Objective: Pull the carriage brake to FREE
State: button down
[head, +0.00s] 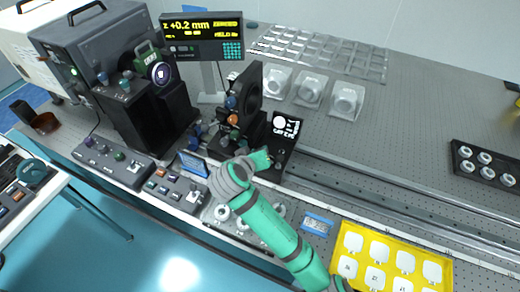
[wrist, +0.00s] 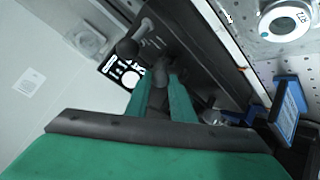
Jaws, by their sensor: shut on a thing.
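My gripper (head: 262,160), green, reaches the front of the black carriage (head: 288,165) on the rail. In the wrist view its two green fingers (wrist: 163,92) are closed on a dark lever (wrist: 160,72), which I take as the brake lever. The lever's lower end is hidden between the fingers. A black-and-white label plate (head: 286,125) with a white disc stands just behind the gripper; it also shows in the wrist view (wrist: 124,74). Its small lettering is not clearly readable, so the brake's setting cannot be told.
A mount with coloured knobs (head: 235,105) stands left of the carriage. The long rail (head: 400,205) runs to the right. A yellow tray (head: 345,235) of white pieces and a blue label (head: 317,223) lie near the front edge. Control boxes (head: 177,187) sit to the left.

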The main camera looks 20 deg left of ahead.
jog(key=shift+s+f+t, duration=0.1)
jog(key=shift+f+t, duration=0.05)
jog(key=shift+t, duration=0.15)
jog(key=shift+d, duration=0.1)
jog(key=c, duration=1.8)
grip_release()
jog(key=shift+s, duration=0.1)
jog(key=v, duration=1)
jog(key=shift+s+r, duration=0.2)
jog(key=shift+s, duration=0.1)
